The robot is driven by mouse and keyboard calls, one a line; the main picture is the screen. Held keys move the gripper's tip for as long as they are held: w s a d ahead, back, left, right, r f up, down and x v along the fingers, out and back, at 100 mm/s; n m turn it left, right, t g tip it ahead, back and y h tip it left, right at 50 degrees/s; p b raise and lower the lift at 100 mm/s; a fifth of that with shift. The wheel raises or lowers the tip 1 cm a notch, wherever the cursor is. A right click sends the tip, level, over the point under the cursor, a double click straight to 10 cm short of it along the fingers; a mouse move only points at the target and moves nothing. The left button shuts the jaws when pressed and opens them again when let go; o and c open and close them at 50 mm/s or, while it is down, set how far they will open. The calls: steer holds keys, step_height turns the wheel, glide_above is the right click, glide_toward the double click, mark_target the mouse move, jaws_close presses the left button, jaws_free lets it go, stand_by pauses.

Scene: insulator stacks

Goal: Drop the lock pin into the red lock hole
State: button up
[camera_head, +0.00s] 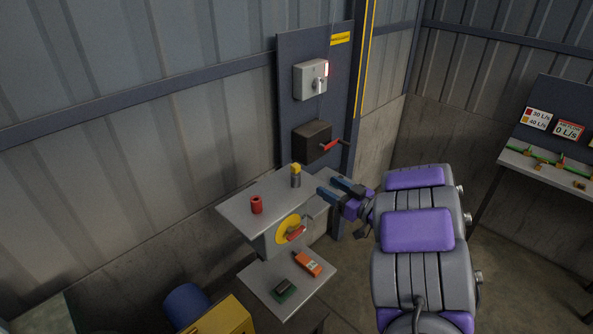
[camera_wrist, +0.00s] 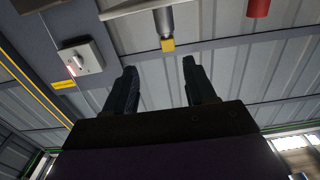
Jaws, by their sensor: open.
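A grey pin with a yellow top (camera_head: 296,176), which looks like the lock pin, stands upright at the back of the upper grey shelf (camera_head: 240,217). A red cylinder with a dark opening on top (camera_head: 256,205), likely the red lock hole, stands left of it on the same shelf. My gripper (camera_head: 333,189) is open and empty, right of the pin and apart from it. In the wrist view my fingers (camera_wrist: 159,72) are spread. The pin's yellow top (camera_wrist: 168,45) shows beyond the gap between them, and the red cylinder (camera_wrist: 258,8) is at the top right, partly cut off.
Below the shelf is a yellow disc with a red handle (camera_head: 289,229). A lower shelf holds an orange device (camera_head: 307,264) and a dark green item (camera_head: 284,290). Behind, a blue panel carries a grey switch box (camera_head: 310,80) and a dark box with a red lever (camera_head: 312,142).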

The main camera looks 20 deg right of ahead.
mark_target(299, 169)
steer(key=x, duration=0.8)
steer(key=shift+a, duration=0.3)
steer(key=shift+a+r+b+x, duration=0.1)
steer(key=shift+r+x, duration=0.05)
steer(key=shift+x, duration=0.7)
steer(key=shift+a+r+b+x, duration=0.1)
steer(key=shift+r+b+x, duration=0.1)
steer(key=shift+x, duration=0.7)
steer(key=shift+a+r+b+x, duration=0.1)
steer(key=shift+r+x, duration=0.05)
steer(key=shift+x, duration=0.7)
steer(key=shift+s, duration=0.15)
jaws_close()
